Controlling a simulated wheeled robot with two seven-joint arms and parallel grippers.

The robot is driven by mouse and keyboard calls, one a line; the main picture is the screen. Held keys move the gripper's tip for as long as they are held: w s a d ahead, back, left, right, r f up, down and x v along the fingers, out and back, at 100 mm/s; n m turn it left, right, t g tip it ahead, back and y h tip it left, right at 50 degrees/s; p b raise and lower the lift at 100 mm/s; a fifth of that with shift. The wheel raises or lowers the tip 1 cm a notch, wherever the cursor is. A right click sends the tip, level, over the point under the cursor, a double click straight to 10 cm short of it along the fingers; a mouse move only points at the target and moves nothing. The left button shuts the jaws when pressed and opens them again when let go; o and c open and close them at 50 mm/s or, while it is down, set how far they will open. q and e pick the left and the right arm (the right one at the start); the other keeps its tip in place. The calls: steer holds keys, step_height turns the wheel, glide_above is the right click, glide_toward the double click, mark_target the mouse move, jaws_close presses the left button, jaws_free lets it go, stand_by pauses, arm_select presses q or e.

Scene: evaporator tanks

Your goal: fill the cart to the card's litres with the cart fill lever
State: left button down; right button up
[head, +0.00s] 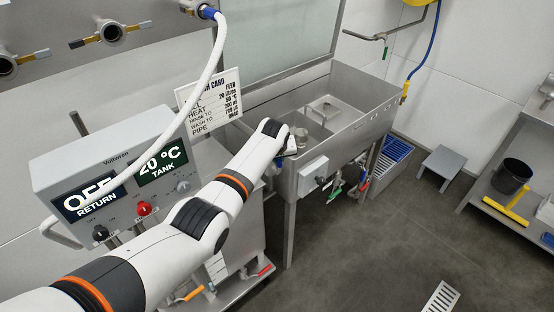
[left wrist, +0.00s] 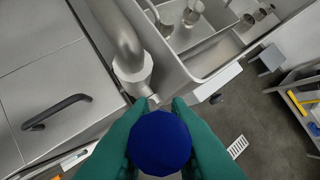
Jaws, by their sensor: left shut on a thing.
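My left arm reaches across the head view, and its gripper (head: 284,158) is beside the near left corner of the steel sink tank, mostly hidden by my wrist. In the left wrist view its green fingers (left wrist: 160,135) are closed around a round blue knob (left wrist: 159,142). The knob hides what it is fixed to; I cannot tell if it is the cart fill lever's end. A steel unit with a level scale (head: 217,266), possibly the cart, is partly hidden below my arm.
The control box (head: 100,165) reads "OFF RETURN" and "20 °C TANK". A white hose (head: 200,85) hangs in front of it. The sink tank (head: 345,132) has coloured valves below. A grey stool (head: 441,160) and a shelf with a black bucket (head: 511,176) stand right.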

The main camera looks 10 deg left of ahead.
stand_by(0.5)
arm_select(q)
steer(key=c, duration=1.4)
jaws_free()
steer(key=shift+w, duration=0.15)
steer(key=shift+o, duration=0.2)
steer(key=shift+r, duration=0.1)
steer(key=shift+s+d+r+p, duration=0.1)
steer(key=shift+s+r+p, duration=0.2)
steer(key=shift+r, duration=0.25)
steer(key=v, duration=1)
steer(key=shift+s+r, duration=0.2)
